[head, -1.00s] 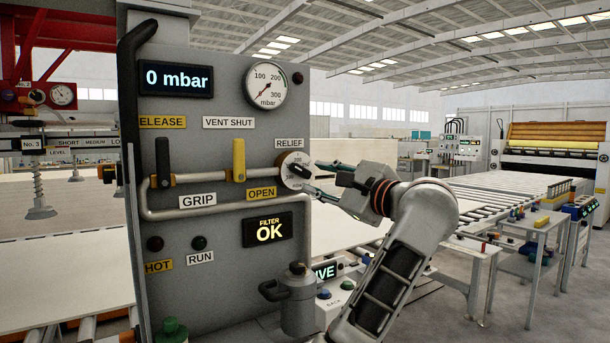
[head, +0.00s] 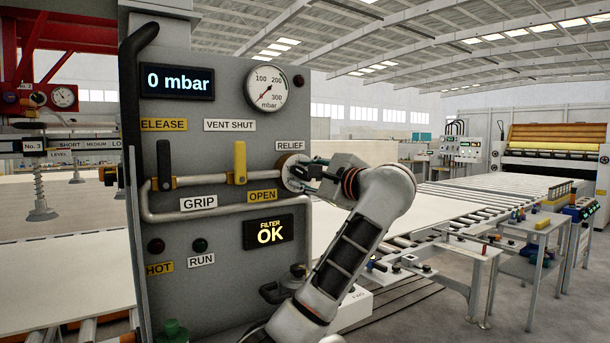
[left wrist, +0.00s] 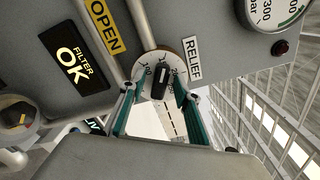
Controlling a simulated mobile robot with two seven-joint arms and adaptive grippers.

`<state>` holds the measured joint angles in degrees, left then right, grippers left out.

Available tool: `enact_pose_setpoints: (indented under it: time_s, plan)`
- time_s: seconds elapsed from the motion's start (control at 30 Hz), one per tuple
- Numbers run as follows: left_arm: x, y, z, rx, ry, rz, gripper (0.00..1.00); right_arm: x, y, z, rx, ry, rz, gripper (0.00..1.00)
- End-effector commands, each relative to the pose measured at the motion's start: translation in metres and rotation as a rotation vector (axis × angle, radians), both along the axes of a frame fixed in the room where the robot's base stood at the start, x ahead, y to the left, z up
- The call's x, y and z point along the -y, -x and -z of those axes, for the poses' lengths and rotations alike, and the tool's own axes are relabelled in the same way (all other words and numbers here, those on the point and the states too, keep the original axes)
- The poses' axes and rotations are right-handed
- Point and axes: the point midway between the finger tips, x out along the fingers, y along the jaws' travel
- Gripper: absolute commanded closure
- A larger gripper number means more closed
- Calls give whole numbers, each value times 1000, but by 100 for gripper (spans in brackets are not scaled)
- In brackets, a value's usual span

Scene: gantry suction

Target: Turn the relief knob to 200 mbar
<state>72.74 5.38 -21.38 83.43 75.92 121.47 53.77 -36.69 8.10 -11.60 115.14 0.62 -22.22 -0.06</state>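The relief knob is black and sits on a round pale dial (head: 288,167) beside the RELIEF label on the grey panel. My left gripper (head: 300,173) is at the dial in the head view. In the left wrist view my left gripper (left wrist: 157,102) has its teal fingers apart, one on each side of the knob, with gaps visible. The display (head: 177,82) reads 0 mbar. My right gripper is not in view.
A round pressure gauge (head: 266,87) is above the dial. A yellow lever (head: 240,162) and a black lever (head: 164,165) stand to its left, with a pipe (head: 220,210) below them. A FILTER OK display (head: 268,231) is lower down.

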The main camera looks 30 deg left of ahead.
Motion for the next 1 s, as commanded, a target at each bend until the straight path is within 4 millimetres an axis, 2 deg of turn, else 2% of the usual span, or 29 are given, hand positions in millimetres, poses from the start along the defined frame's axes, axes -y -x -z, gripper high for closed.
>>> enact_pose_setpoints:
  time_s: [0.1,0.2,0.23,0.67,1.0]
  plan:
    - [0,0,0,0,0,0,68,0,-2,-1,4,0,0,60]
    - [0,0,0,0,-1,1,94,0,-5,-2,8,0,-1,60]
    - [0,0,0,0,0,0,100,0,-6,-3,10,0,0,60]
    - [1,0,-1,-43,-17,2,100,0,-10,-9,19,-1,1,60]
    - [2,0,-3,-260,-105,2,100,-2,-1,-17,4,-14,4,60]
